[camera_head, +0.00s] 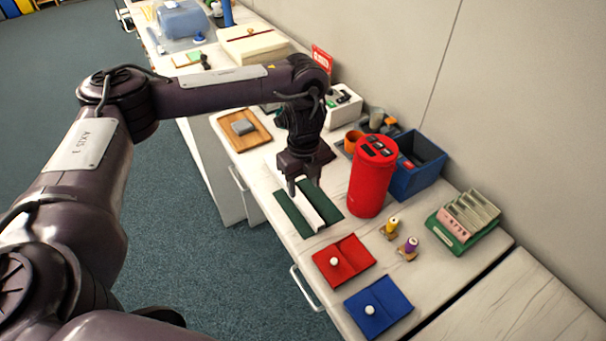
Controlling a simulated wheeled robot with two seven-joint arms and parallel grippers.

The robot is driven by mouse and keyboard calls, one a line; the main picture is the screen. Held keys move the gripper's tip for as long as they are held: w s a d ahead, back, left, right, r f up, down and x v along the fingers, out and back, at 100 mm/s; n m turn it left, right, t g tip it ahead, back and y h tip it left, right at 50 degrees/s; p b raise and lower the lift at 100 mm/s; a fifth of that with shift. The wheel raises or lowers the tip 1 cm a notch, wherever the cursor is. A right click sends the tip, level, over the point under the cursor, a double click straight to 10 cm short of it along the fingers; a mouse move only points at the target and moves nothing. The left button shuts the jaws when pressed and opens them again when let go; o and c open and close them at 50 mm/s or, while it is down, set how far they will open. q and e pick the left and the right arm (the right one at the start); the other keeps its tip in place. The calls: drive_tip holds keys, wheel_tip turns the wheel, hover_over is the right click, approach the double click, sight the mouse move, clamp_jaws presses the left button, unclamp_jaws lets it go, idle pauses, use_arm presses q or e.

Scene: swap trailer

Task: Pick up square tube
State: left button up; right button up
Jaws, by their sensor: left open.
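A long white square tube (310,212) lies on a dark green mat (328,206) on the counter. My left gripper (304,188) points down over the tube, open, with one finger to each side of it in the picture. I cannot tell whether the fingers touch the tube or are still above it. The gripper and wrist hide part of the tube's far portion. My right gripper does not show.
A tall red canister (370,182) stands close right of the mat, with a blue bin (416,170) behind it. Red (344,266) and blue (379,310) pouches lie nearer. A wooden board (241,138) lies to the left. A wall runs behind the counter.

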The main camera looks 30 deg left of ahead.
sight(303, 202)
use_arm(q)
drive_tip(key=shift+w+a, duration=0.1)
drive_tip(key=shift+w, duration=0.05)
wheel_tip(303, 202, down, 3)
drive_tip(key=shift+f+b, duration=0.2)
drive_tip(key=shift+b, duration=0.5)
drive_tip(key=f, duration=0.2)
drive_tip(key=f+b, duration=0.1)
drive_tip(key=f, duration=0.1)
drive_tip(key=shift+w+a, duration=0.1)
drive_tip(key=shift+a, duration=0.1)
drive_tip(key=shift+r, duration=0.1)
clamp_jaws()
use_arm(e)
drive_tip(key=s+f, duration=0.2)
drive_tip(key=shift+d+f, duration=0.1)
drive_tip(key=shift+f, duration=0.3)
